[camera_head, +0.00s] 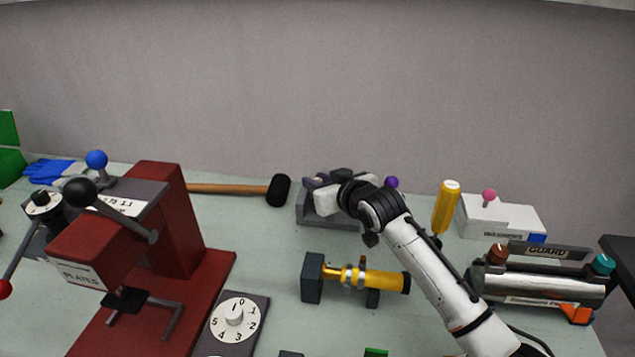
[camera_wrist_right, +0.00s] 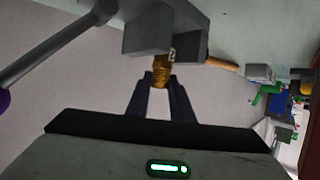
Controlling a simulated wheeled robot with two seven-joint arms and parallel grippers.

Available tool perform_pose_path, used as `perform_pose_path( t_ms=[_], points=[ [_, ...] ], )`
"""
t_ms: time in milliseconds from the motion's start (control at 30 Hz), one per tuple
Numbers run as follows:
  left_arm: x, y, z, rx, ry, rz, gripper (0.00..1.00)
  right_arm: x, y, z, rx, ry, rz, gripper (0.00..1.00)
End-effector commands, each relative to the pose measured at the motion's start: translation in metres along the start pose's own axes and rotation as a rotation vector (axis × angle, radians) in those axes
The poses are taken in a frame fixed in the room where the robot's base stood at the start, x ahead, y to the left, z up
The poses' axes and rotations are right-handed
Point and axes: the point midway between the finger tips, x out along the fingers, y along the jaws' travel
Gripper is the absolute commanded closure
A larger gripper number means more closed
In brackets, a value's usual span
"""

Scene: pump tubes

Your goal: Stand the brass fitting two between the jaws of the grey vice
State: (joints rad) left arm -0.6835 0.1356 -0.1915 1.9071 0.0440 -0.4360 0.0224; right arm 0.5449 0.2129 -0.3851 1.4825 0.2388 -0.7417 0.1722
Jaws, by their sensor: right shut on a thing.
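The grey vice (camera_head: 322,222) stands at the back middle of the bench, partly hidden behind my right gripper (camera_head: 315,184). Its grey jaws (camera_wrist_right: 150,32) show at the top of the right wrist view. In that view my right gripper (camera_wrist_right: 160,82) is shut on the brass fitting two (camera_wrist_right: 161,72), a ribbed brass piece with a small 2 label. The fitting's far end is at the vice jaws; I cannot tell whether it is seated or touches them. The fitting is hidden in the head view. My left gripper is not in view.
A mallet (camera_head: 279,190) lies left of the vice. A yellow-handled tool (camera_head: 446,207) stands right of my arm. A yellow and brass tube (camera_head: 385,281) rests on dark supports in front. A red press (camera_head: 178,225) stands at left, a silver pump (camera_head: 540,285) at right.

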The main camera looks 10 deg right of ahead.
Motion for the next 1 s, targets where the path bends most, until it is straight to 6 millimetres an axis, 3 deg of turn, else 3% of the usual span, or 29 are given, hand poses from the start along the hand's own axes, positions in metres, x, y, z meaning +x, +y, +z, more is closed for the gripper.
perform_pose_path(
  t_ms=[400, 433, 533, 800, 1000],
  points=[
    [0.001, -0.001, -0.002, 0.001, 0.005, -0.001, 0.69, 0.004, 0.000, 0.009, 0.000, 0.001, -0.001, 1.00],
    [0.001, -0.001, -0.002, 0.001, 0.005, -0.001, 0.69, 0.004, 0.000, 0.010, 0.000, -0.001, 0.000, 0.76],
    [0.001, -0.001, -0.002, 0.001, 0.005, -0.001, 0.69, 0.004, 0.000, 0.010, 0.000, -0.001, 0.000, 0.61],
    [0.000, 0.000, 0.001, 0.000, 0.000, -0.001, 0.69, 0.004, 0.000, 0.009, 0.000, -0.001, 0.000, 0.61],
    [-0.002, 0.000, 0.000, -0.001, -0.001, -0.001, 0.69, -0.005, 0.000, -0.002, -0.001, -0.001, 0.000, 0.61]
  ],
)
